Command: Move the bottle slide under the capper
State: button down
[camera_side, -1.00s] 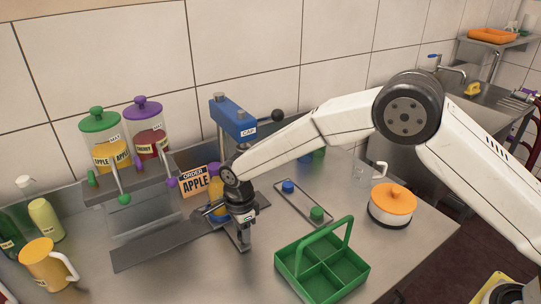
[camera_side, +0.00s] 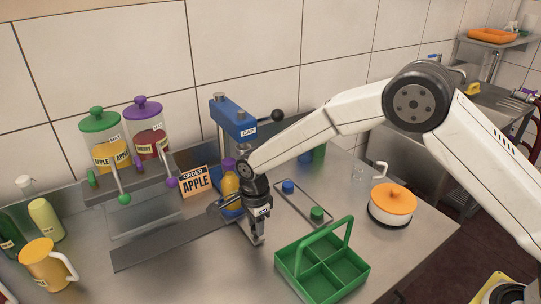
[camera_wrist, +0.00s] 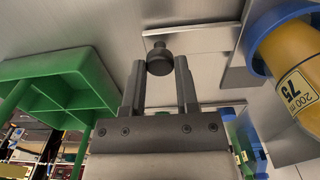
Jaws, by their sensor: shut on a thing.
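The bottle slide (camera_side: 222,201) is a blue holder at the right end of a dark rail (camera_side: 160,243). It carries a yellow bottle (camera_side: 230,184) with a purple top, partly hidden by my arm. The blue capper (camera_side: 234,120) stands just behind and above the bottle. I cannot tell how exactly they line up. In the wrist view, the bottle (camera_wrist: 292,75) and its blue ring are at the right. My gripper (camera_wrist: 159,66) is shut on a dark round knob (camera_wrist: 159,58). In the side view, my gripper (camera_side: 256,240) is low, in front of the bottle.
A green divided crate (camera_side: 322,262) stands close to the right of my gripper. Behind it is a small rack with a blue cap (camera_side: 288,187) and a green cap (camera_side: 317,214). An orange-lidded pot (camera_side: 391,204) is farther right. Juice dispensers (camera_side: 122,140) and an APPLE order sign (camera_side: 195,181) are left.

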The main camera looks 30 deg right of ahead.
jog(key=shift+d, duration=2.2)
jog(key=shift+c, duration=1.4)
grip_release()
jog(key=shift+r, duration=0.15)
notch_tip(320, 180, up, 8)
jog(key=shift+f, duration=0.2)
